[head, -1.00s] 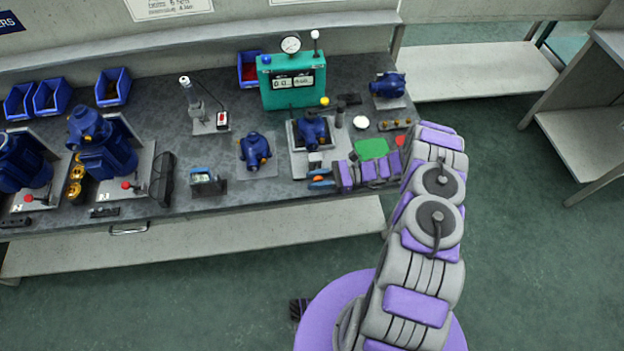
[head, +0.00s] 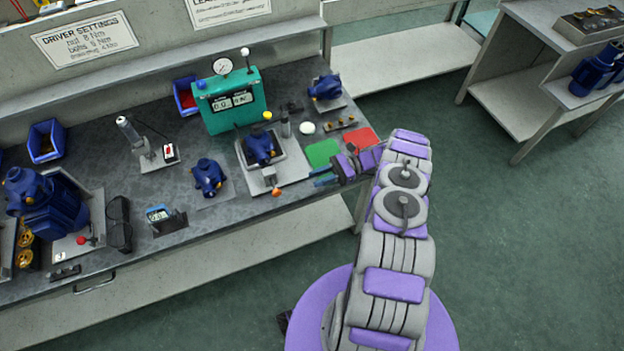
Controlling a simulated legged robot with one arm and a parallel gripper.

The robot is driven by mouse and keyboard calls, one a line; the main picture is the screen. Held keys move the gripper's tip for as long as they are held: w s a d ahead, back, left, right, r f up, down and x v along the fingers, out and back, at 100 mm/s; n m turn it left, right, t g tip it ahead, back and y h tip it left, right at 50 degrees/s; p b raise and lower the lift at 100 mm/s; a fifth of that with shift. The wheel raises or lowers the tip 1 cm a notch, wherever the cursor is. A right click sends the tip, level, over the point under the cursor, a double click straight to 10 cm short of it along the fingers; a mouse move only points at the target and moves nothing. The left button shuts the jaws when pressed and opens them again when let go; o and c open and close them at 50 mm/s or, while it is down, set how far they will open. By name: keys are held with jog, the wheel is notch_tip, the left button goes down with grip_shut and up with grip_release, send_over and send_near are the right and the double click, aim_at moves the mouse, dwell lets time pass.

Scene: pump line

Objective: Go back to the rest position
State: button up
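My gripper (head: 320,176) is at the front edge of the bench, at the end of my purple and grey arm. An orange knob (head: 277,191) stands at the fixture's front, apart from the fingers. A green pad (head: 322,153) and a red pad (head: 361,138) lie just behind my gripper and forearm.
A teal gauge box (head: 232,105) stands behind the fixture. Another blue pump (head: 208,177) and a small meter (head: 160,216) are to the left. The bench (head: 160,190) is crowded; the green floor (head: 500,250) at the right is open. A second bench (head: 545,40) stands far right.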

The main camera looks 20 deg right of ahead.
jog(key=shift+d, duration=0.3)
dwell(0.5)
jog(key=shift+r, duration=0.15)
jog(key=a+r+n+g+h, duration=0.2)
jog(key=a+r, duration=0.1)
jog(key=r, duration=0.4)
jog(key=a+r+n+g+h, duration=0.2)
jog(key=a+r+n, duration=0.1)
jog(key=r, duration=0.4)
jog(key=s+a+r+n+g+h, duration=0.1)
jog(key=s+a+r+n+h, duration=0.15)
jog(key=r, duration=0.35)
jog(key=s+a+r+n+h, duration=0.1)
jog(key=s+a+r+h, duration=0.1)
jog(key=s+a+r, duration=0.3)
jog(key=s+a+r+n+h, duration=0.1)
jog(key=s+r+n+h, duration=0.4)
jog(key=s+r, duration=0.6)
jog(key=s+d+n+t+h, duration=0.1)
jog(key=s+n+h, duration=0.1)
jog(key=s, duration=0.5)
jog(key=s+d+f+n+t+h, duration=0.1)
jog(key=s+d+n+t+h, duration=0.1)
jog(key=s, duration=0.5)
jog(key=shift+s, duration=0.3)
